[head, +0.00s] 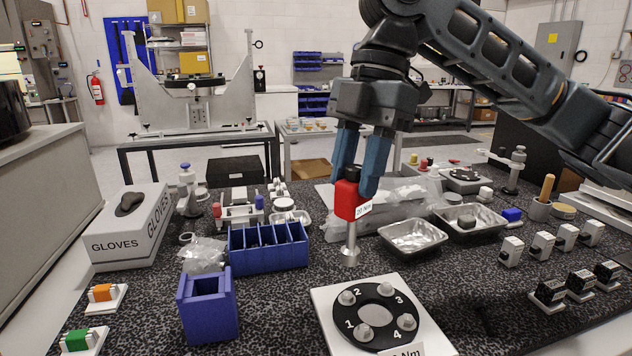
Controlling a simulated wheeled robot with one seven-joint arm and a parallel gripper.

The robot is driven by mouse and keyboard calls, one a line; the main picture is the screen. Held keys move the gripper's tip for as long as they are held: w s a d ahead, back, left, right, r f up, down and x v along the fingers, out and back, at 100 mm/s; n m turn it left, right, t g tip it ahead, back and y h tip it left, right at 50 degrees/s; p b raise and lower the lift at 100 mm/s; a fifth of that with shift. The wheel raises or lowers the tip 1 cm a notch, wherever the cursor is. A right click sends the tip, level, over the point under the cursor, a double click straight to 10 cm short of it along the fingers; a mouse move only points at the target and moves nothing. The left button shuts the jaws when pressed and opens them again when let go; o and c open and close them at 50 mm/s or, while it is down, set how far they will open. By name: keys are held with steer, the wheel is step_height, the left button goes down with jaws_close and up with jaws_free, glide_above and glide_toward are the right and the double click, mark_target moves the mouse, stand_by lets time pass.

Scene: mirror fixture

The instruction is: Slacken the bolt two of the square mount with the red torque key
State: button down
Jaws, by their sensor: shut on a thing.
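The square mount (327,301) is a white plate with a black ring, standing at the front centre. The ring carries bolts with the numbers 1 to 3 and up. Bolt two (347,297) is at the ring's upper left, beside the "2". My gripper (354,184) is shut on the red torque key (347,201), which has a white "20 Nm" label. The key hangs roughly upright, its metal shaft pointing down. Its tip shows just above bolt two in the picture, apart from it. The mount's front label is partly cut off by the frame edge.
A blue divided bin (268,257) and a blue square holder (208,312) stand left of the mount. Metal trays (413,238) lie behind it at right. Small white and black blocks (580,284) line the right side. Dark speckled mat around the mount is mostly clear.

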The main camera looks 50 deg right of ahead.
mark_target(353, 219)
steer(key=shift+a, duration=0.15)
steer(key=shift+r+p, duration=0.1)
steer(key=shift+p, duration=0.2)
steer(key=shift+f+b, duration=1.4)
steer(key=shift+f, duration=1.4)
steer(key=shift+p, duration=0.6)
steer(key=shift+f+b, duration=0.55)
steer(key=shift+f, duration=0.3)
steer(key=shift+n, duration=0.8)
